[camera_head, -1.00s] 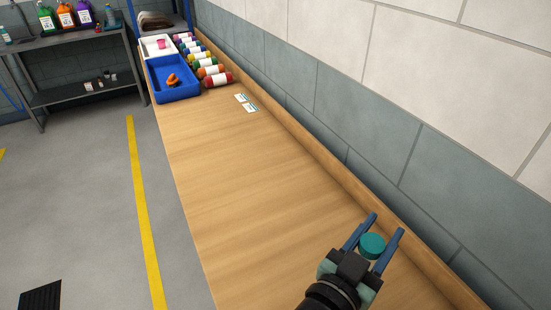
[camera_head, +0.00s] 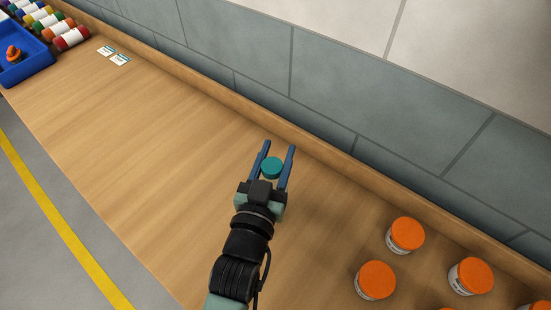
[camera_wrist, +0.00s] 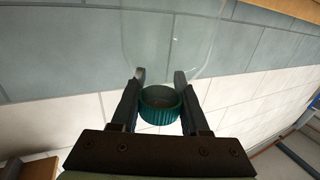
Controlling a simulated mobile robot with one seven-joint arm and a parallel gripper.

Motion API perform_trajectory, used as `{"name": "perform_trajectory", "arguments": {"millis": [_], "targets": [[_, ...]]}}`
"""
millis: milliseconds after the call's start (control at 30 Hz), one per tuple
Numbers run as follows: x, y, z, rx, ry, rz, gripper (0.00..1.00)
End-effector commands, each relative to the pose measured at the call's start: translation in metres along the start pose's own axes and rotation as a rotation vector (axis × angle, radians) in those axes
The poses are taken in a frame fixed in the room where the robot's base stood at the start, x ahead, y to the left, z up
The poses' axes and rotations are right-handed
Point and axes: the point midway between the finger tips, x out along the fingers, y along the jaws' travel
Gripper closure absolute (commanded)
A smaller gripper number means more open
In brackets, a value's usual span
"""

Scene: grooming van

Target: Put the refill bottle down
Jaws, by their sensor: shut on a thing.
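The refill bottle shows as a teal ribbed cap (camera_head: 272,168) between the two blue fingers of my gripper (camera_head: 279,148) in the head view. In the wrist view the cap (camera_wrist: 160,103) sits between the dark fingers (camera_wrist: 160,76). A clear, see-through body (camera_wrist: 172,38) extends beyond the cap there. My gripper is shut on the bottle at its cap end. The body is hard to make out in the head view, and I cannot tell whether its base touches the wooden bench (camera_head: 170,165).
Several jars with orange lids (camera_head: 405,234) stand on the bench at the lower right. A raised ledge (camera_head: 335,165) runs along the wall. The bench between is bare.

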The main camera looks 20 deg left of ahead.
Motion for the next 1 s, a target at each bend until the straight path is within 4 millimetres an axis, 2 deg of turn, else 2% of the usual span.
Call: {"name": "perform_trajectory", "arguments": {"millis": [67,167,567,600,700,733,767,1000], "targets": [[0.0,0.0,0.013,0.0,-0.004,0.0,1.0],[0.0,0.0,0.022,0.0,-0.002,0.0,1.0],[0.0,0.0,0.028,0.0,0.0,0.0,1.0],[0.0,0.0,0.026,0.0,0.0,0.0,0.5],[0.0,0.0,0.026,0.0,0.0,0.0,0.32],[0.0,0.0,0.026,0.0,-0.001,0.0,0.26],[0.0,0.0,0.026,0.0,-0.001,0.0,0.25],[0.0,0.0,0.026,0.0,-0.001,0.0,0.25]]}}
